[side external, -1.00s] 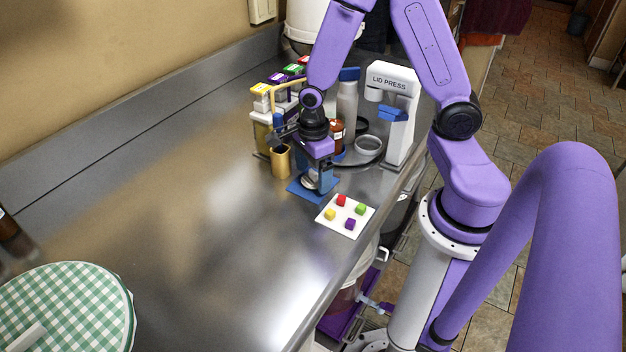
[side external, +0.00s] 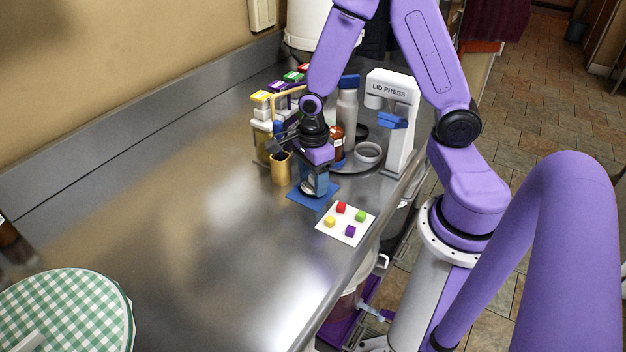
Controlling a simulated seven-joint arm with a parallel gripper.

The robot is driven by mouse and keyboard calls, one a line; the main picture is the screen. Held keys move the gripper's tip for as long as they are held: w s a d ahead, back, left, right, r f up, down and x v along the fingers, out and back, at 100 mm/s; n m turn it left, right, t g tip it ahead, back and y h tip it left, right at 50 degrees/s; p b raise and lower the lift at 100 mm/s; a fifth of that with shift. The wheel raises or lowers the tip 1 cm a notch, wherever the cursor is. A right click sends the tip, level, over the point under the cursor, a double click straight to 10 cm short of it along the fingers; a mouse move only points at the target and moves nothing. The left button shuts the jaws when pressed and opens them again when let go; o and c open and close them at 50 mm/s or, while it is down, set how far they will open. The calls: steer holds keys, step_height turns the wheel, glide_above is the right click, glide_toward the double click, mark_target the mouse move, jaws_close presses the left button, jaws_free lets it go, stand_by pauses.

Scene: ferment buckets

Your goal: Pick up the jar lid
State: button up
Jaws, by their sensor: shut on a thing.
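The jar lid (side external: 308,189) is a small round silvery disc, seen low between the fingers of my gripper (side external: 315,186). My gripper points down and is shut on the lid, over the blue mat (side external: 303,202). The fingers and the purple hand hide part of the lid. I cannot tell whether the lid still touches the mat or hangs just above it.
A brass-coloured cup (side external: 280,170) stands close left of my gripper. Behind are a grey bottle (side external: 347,115), a brown bottle (side external: 336,142) and the white lid press (side external: 398,125). A white card (side external: 338,236) with coloured cubes lies in front.

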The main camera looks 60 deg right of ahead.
steer(key=shift+r, duration=0.35)
step_height(320, 180, up, 2)
steer(key=shift+s+r, duration=4.9)
steer(key=shift+s, duration=1.95)
steer(key=w+d+r+n, duration=0.2)
steer(key=w+d, duration=0.4)
steer(key=w, duration=0.2)
steer(key=w+d+r+n, duration=0.1)
steer(key=w+d+r, duration=0.2)
steer(key=w+d, duration=0.35)
steer(key=shift+w+a+f, duration=0.15)
steer(key=shift+f, duration=0.75)
steer(key=shift+w+a+f, duration=0.1)
steer(key=shift+a+f, duration=0.1)
steer(key=shift+f, duration=0.65)
steer(key=shift+w+a+f, duration=0.15)
steer(key=shift+f, duration=0.75)
steer(key=shift+f, duration=0.55)
